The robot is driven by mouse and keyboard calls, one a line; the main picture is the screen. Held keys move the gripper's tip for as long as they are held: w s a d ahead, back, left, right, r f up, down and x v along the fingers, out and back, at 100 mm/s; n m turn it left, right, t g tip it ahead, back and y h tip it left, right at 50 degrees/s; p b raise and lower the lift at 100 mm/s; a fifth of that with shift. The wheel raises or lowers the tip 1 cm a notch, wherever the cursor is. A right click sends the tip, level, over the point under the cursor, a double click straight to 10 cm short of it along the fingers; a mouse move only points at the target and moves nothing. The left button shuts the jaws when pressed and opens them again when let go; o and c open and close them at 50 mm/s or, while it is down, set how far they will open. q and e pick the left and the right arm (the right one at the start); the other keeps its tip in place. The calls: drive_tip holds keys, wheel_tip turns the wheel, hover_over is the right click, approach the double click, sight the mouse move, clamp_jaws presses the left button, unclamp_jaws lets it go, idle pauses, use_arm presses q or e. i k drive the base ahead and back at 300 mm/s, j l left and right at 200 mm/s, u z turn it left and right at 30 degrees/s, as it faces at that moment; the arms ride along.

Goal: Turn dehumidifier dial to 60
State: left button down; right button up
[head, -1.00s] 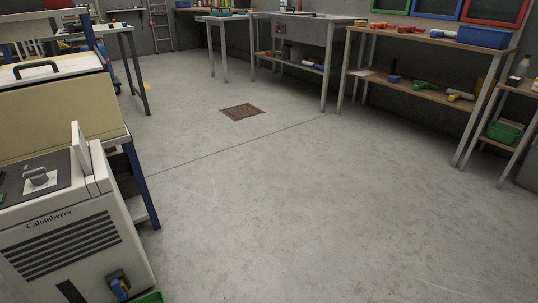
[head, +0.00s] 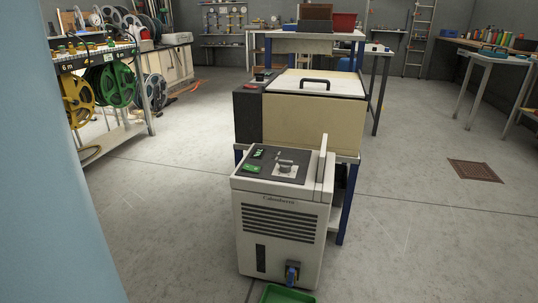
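The dehumidifier (head: 279,222) is a pale box with dark front slats, standing on the floor near the middle of the head view. Its dark top panel holds a grey dial (head: 286,166) on a light plate, with green parts to the left of it. The dial's numbers are too small to read. A raised pale flap stands at the top's right edge. A blue-handled valve is low on the front, above a green tray (head: 287,294) on the floor. Neither of my grippers is in view.
A workbench with a beige cabinet (head: 312,120) stands right behind the dehumidifier. Hose reels (head: 115,86) hang on a rack at the left. A pale blue surface (head: 55,180) fills the left edge. Open floor lies on both sides, with a floor grate (head: 474,170) at the right.

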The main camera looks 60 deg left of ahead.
sight(285, 166)
drive_tip(key=u, duration=1.75)
